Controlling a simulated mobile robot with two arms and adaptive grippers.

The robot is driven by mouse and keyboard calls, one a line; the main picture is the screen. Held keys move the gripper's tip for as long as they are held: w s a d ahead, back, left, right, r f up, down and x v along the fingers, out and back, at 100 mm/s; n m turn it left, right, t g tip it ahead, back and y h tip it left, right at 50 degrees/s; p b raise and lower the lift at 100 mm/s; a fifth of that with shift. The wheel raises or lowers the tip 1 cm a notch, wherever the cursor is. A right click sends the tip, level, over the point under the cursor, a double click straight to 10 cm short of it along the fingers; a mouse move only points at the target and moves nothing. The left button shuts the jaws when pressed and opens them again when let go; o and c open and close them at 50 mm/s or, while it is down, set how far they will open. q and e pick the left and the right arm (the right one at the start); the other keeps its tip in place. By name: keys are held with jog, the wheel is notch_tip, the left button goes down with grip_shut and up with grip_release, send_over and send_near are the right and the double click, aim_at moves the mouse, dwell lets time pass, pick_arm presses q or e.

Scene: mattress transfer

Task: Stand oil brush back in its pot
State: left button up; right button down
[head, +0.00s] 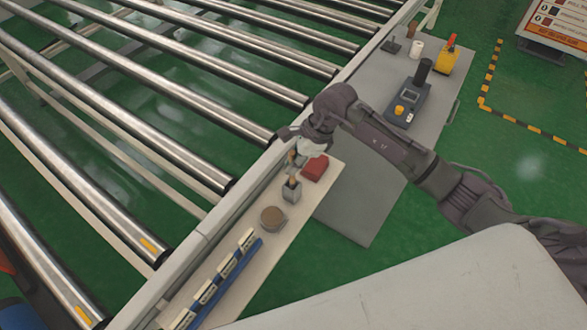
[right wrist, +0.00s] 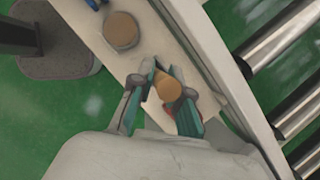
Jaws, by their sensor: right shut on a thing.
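My right gripper (head: 296,168) comes in from the right and points down over the narrow shelf. It is shut on the oil brush, whose round tan end (right wrist: 168,88) shows between the teal-lined fingers in the right wrist view. My left gripper is not in view.
A round brown tin (head: 272,218) and a blue rack with white cards (head: 227,272) stand nearer on the shelf (head: 252,245). Rollers (head: 150,90) run along the left. A grey table (head: 385,75) holds tools.

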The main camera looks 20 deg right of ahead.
aim_at(294, 186)
notch_tip(294, 186, down, 3)
jog(key=shift+r, duration=0.2)
jog(key=shift+f, duration=0.35)
jog(key=c, duration=1.6)
grip_release()
jog(key=shift+f, duration=0.1)
jog(key=o, duration=0.5)
